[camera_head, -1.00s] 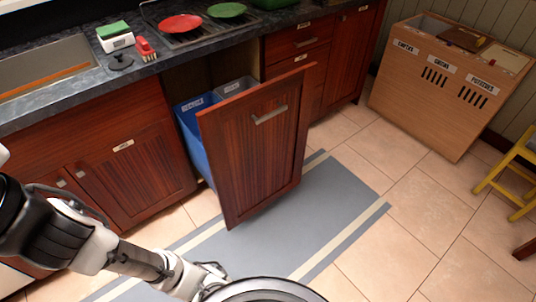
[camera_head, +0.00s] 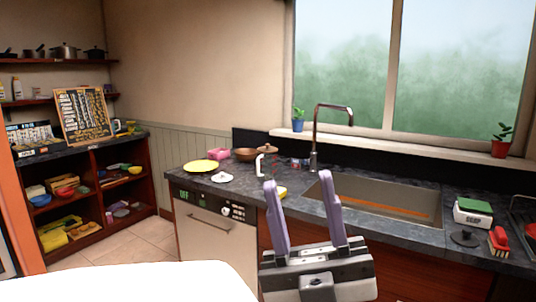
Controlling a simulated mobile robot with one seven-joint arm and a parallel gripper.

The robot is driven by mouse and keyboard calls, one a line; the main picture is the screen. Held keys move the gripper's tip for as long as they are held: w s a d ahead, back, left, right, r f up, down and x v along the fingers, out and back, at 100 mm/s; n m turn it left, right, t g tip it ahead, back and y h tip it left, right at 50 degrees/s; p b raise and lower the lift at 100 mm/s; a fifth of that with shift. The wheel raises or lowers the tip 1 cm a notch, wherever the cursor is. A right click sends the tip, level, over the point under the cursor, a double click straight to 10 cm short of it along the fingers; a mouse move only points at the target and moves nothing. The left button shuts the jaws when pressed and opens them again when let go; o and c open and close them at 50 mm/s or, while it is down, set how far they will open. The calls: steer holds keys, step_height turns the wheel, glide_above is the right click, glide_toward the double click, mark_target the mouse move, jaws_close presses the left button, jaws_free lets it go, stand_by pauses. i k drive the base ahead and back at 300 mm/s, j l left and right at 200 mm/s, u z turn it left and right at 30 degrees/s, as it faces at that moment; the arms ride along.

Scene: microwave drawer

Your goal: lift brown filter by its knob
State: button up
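A small brown round piece with a knob-like top (camera_head: 267,148), which looks like the brown filter, sits on a white upright holder (camera_head: 261,165) on the counter, left of the faucet. It is small in the head view, so its exact shape is hard to tell. My gripper (camera_head: 299,180) is in front of the counter at the lower middle. Its two purple fingers point up and stand wide apart with nothing between them. The fingers overlap the counter edge and the sink's left side in the picture; contact cannot be seen.
A white disc with a knob (camera_head: 222,177), a yellow plate (camera_head: 201,166) and a brown bowl (camera_head: 246,154) are nearby. The tall faucet (camera_head: 314,140) and sink (camera_head: 385,190) lie right. A dark knobbed disc (camera_head: 465,239) and red brush (camera_head: 499,241) are farther right.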

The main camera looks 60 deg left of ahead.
mark_target(267, 149)
steer(key=u, duration=1.95)
steer(key=i+j+z, duration=0.15)
steer(key=z, duration=0.5)
steer(key=i+j+z, duration=0.15)
steer(key=j, duration=0.15)
steer(key=i+j+z, duration=0.2)
steer(key=j+z, duration=0.15)
steer(key=j, duration=0.25)
steer(key=i+j+z, duration=0.1)
steer(key=j, duration=0.4)
steer(key=i+j+z, duration=0.1)
steer(key=j, duration=0.4)
steer(key=i+j, duration=0.1)
steer(key=j, duration=0.75)
steer(key=i+j, duration=0.15)
steer(key=j, duration=0.3)
steer(key=i+j, duration=0.1)
steer(key=j, duration=0.35)
steer(key=i, duration=0.95)
